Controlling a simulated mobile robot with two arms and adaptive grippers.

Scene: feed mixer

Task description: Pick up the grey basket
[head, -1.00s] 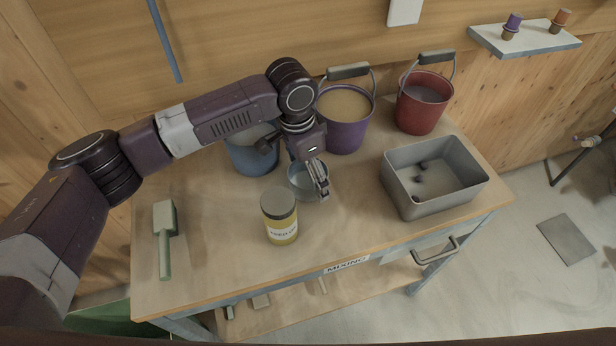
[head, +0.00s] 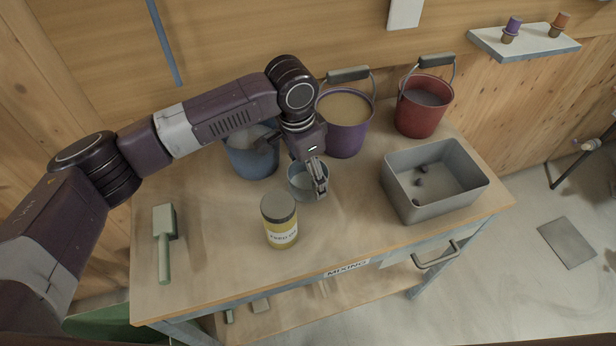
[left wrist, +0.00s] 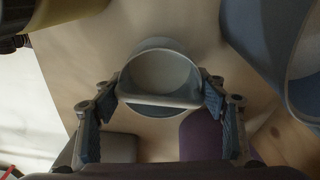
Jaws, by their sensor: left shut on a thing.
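A small round grey basket (head: 302,187) with a bar-like handle is near the middle of the wooden table, behind the yellow jar. My left gripper (head: 318,182) reaches down over its right side and is shut on it. In the left wrist view the basket (left wrist: 162,68) is between the two fingers of the gripper (left wrist: 158,102), with its pale handle bar across the near side. I cannot tell whether its bottom rests on the table. My right gripper is not in view.
A yellow jar (head: 281,232) stands just in front. Blue (head: 250,160), purple (head: 343,135) and red (head: 418,115) buckets stand behind. A grey rectangular tub (head: 412,208) with a few dark lumps is at right. A green scoop (head: 164,250) lies at left. The front middle table is clear.

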